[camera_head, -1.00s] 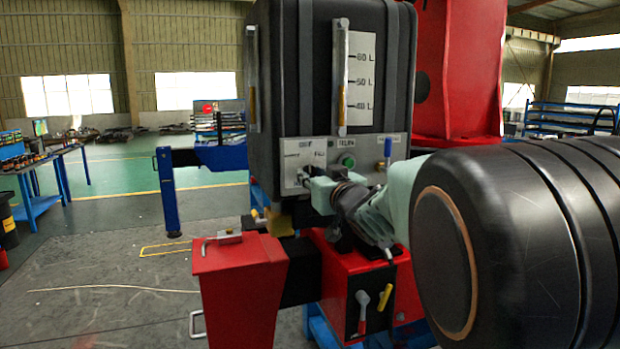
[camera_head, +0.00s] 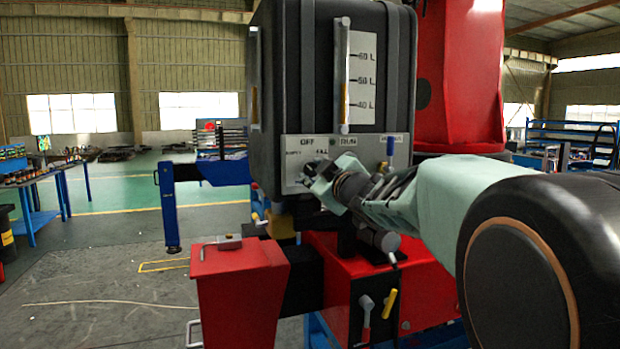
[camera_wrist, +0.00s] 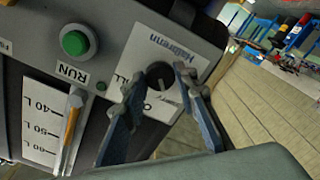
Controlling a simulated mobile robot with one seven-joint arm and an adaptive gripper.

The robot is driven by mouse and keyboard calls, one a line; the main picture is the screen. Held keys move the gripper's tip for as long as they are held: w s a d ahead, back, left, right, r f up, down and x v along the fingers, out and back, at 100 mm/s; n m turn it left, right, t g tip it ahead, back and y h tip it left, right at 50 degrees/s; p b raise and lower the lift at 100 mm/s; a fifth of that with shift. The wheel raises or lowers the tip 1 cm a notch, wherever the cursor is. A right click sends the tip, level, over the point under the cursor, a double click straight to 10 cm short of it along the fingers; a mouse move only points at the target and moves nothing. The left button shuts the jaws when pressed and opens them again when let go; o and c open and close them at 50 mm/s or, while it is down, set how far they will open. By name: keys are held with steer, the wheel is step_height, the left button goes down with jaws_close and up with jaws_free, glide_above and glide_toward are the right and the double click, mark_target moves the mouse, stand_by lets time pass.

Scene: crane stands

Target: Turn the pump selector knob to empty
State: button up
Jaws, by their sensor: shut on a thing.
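The pump selector knob (camera_wrist: 158,73) is a dark round knob on the light panel plate, seen between my fingers in the wrist view. My gripper (camera_wrist: 157,82) is shut on it, with one blue-grey finger on each side. In the head view my gripper (camera_head: 309,175) reaches the panel (camera_head: 292,150) from the right and hides most of the knob. The panel shows OFF at the top and EMPTY at the left; the FILL label is beside my gripper. I cannot tell which label the knob points at.
The black tank (camera_head: 290,70) with a litre gauge rises above. A red box (camera_head: 240,275) stands below left.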

steer(key=shift+r+n, duration=0.1)
steer(key=shift+n, duration=0.3)
steer(key=o, duration=1.1)
steer(key=shift+o, duration=0.2)
steer(key=shift+r, duration=4.9)
